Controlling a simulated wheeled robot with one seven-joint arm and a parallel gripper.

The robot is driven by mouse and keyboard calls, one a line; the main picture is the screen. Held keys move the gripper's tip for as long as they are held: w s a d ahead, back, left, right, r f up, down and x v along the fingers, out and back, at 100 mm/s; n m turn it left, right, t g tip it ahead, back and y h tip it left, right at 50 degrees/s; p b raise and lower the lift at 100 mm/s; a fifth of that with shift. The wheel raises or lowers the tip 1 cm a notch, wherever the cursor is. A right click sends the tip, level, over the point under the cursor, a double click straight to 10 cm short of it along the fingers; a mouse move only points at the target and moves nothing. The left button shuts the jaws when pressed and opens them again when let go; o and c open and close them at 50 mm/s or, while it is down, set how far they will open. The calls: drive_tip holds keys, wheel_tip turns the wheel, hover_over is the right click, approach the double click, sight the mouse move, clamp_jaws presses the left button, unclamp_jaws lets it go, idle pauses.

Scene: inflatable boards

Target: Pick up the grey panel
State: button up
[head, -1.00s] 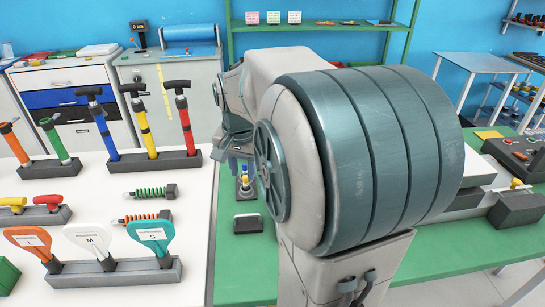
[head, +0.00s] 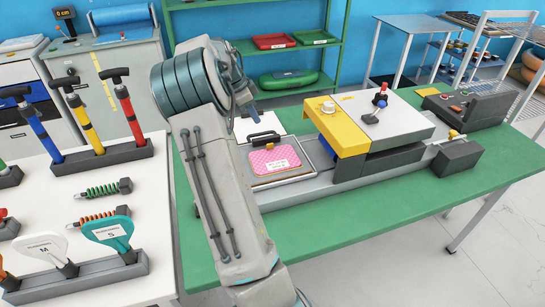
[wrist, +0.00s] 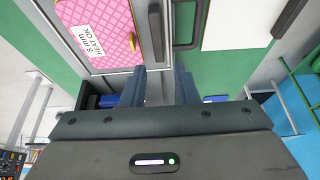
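No panel that is plainly grey stands out. A pale, whitish panel (head: 270,122) lies flat on the green table beyond the pink pad, and it also shows at the top of the wrist view (wrist: 232,22). A dark handle (wrist: 184,28) lies along its near edge in the wrist view. A pink quilted pad (head: 275,161) with a white label lies in a grey-framed tray (wrist: 80,60) beside it. My gripper (wrist: 158,88) points down with its two blue-grey fingers apart and nothing visible between them. The tray's rim and the handle show just beyond the fingertips.
The yellow-and-white press (head: 365,120) with a red-knobbed lever stands right of the tray. A white table (head: 90,210) with pumps and paddles in racks is at left. A green shelf (head: 290,50) stands behind. The green table's front (head: 400,215) is clear.

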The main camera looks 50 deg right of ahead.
hover_over(265, 137)
drive_tip(key=w+a, duration=0.1)
drive_tip(key=a, duration=0.1)
drive_tip(key=f, duration=0.4)
drive_tip(key=shift+w+d, duration=0.1)
drive_tip(key=shift+d, duration=0.1)
drive_tip(key=p+x, duration=0.1)
drive_tip(key=x, duration=0.4)
drive_tip(key=shift+a+f+p, duration=0.15)
drive_tip(key=shift+f+p, duration=0.15)
drive_tip(key=shift+p, duration=0.1)
drive_tip(key=shift+f, duration=0.2)
drive_tip(key=shift+f+b, duration=0.25)
drive_tip(key=shift+b, duration=0.15)
clamp_jaws()
